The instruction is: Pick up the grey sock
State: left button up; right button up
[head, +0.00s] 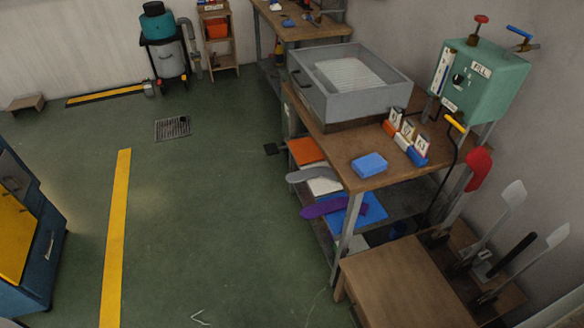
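A grey sock (308,175) lies on the upper shelf under the workbench, with its rounded end sticking out past the shelf's left edge. It lies beside a white flat piece (325,186) and below an orange one (306,151). A purple sock (322,208) sticks out in the same way just in front of it. The right part of the grey sock is hard to make out among the stacked pieces. Neither of my grippers is in view.
The workbench (372,160) carries a grey tray (392,100), a blue block (369,164) and numbered blocks. The green floor (205,215) left of the shelves is clear.

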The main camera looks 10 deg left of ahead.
aim_at(313, 173)
jog(key=u, duration=0.25)
jog(key=i+j+z, duration=0.1)
jog(key=z, duration=0.85)
jog(key=i+j+z, duration=0.15)
jog(key=j+z, duration=0.3)
jog(key=j, duration=0.25)
jog(key=j+z, duration=0.45)
jog(key=j, duration=0.3)
jog(key=j+z, duration=0.1)
jog(key=j, duration=1.45)
jog(key=j+z, duration=0.15)
jog(key=j, duration=0.65)
jog(key=k+j, duration=0.15)
jog(key=j, duration=0.65)
jog(key=j+z, duration=0.15)
jog(key=j, duration=0.6)
jog(key=k, duration=0.1)
